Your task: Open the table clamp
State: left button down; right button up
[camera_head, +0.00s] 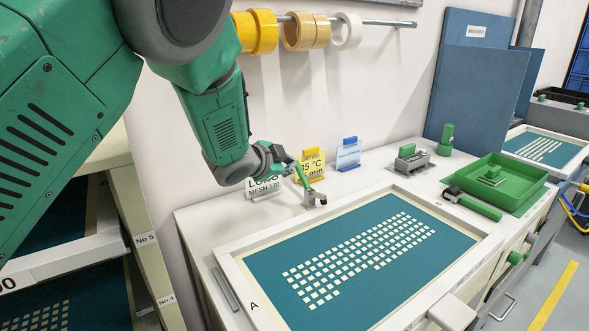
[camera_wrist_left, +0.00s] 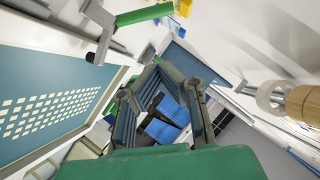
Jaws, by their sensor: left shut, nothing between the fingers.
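The table clamp (camera_head: 314,197) is a small grey metal toggle with a green handle. It stands at the back edge of the screen frame (camera_head: 477,252), its handle pointing up and to the left. The clamp (camera_wrist_left: 104,36) also shows at the upper left of the left wrist view, with its green handle (camera_wrist_left: 145,14) to the right. My left gripper (camera_head: 287,165) is close behind the handle in the head view; contact cannot be told there. In the left wrist view my left gripper (camera_wrist_left: 170,78) is shut and empty, with the handle off to its upper left. My right gripper is not in view.
Sign stands (camera_head: 311,164) stand close behind the clamp. Tape rolls (camera_head: 300,31) hang on a wall rod above. A green tray (camera_head: 535,186) and a green-handled tool (camera_head: 472,205) lie to the right. A shelf rack (camera_head: 150,220) stands at left.

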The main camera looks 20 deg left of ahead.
pick_arm(q)
jog(key=w+f, duration=0.5)
jog(key=w, duration=0.3)
jog(key=shift+f, duration=0.3)
jog(key=shift+w+a, duration=0.1)
